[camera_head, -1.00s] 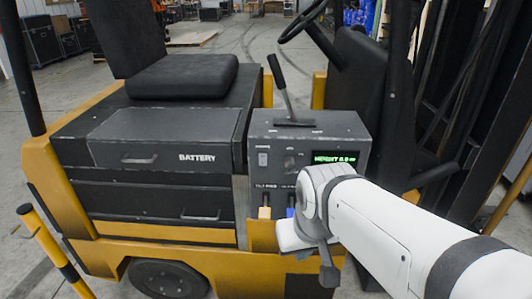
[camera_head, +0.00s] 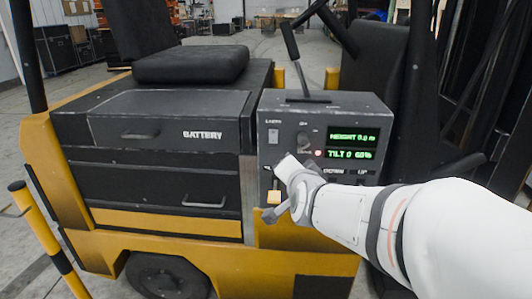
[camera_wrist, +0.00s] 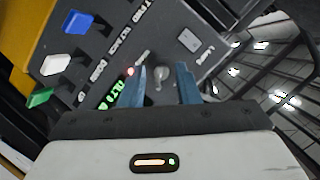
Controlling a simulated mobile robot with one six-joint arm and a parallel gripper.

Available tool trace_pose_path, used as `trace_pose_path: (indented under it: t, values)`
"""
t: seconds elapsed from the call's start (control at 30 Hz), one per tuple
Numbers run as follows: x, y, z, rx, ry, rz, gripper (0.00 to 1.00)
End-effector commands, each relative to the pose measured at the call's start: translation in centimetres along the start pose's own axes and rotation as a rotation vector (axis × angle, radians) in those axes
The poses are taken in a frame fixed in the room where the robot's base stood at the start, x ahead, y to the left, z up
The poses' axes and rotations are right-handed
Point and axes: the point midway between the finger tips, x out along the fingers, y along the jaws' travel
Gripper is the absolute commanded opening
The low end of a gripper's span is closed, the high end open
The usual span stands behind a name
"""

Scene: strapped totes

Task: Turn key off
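The key switch (camera_head: 303,138) is a small round knob on the dark control panel (camera_head: 335,112) of the forklift. In the wrist view the key (camera_wrist: 160,74) stands between my two finger tips, with a visible gap on each side. My gripper (camera_wrist: 164,80) is open and does not appear to touch the key. A red light (camera_head: 318,153) glows beside the key, and the green displays (camera_head: 351,145) are lit.
A white rocker switch (camera_head: 273,136) is left of the key. A black lever (camera_head: 292,48) rises behind the panel. White, blue and green levers show in the wrist view at left (camera_wrist: 75,22). The battery drawer (camera_head: 160,117) lies left of the panel.

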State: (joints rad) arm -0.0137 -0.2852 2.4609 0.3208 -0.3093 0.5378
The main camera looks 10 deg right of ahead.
Motion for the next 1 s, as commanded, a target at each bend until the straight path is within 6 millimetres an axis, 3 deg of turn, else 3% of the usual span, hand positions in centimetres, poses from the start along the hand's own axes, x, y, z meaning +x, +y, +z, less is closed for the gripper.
trace_pose_path:
  t: [0.03,0.1,0.3,0.47,0.8,1.0]
  values:
    - [1.3,1.2,0.4,0.058,0.067,-0.027,0.29]
    - [2.0,1.4,-0.5,0.131,0.155,-0.066,0.29]
    - [2.6,1.8,-2.3,0.246,0.301,-0.137,0.29]
    - [3.3,1.6,-3.0,0.262,0.323,-0.147,0.29]
    - [8.0,1.0,-4.6,0.258,0.319,-0.146,0.29]
    - [9.5,0.8,-5.2,0.258,0.319,-0.147,0.29]
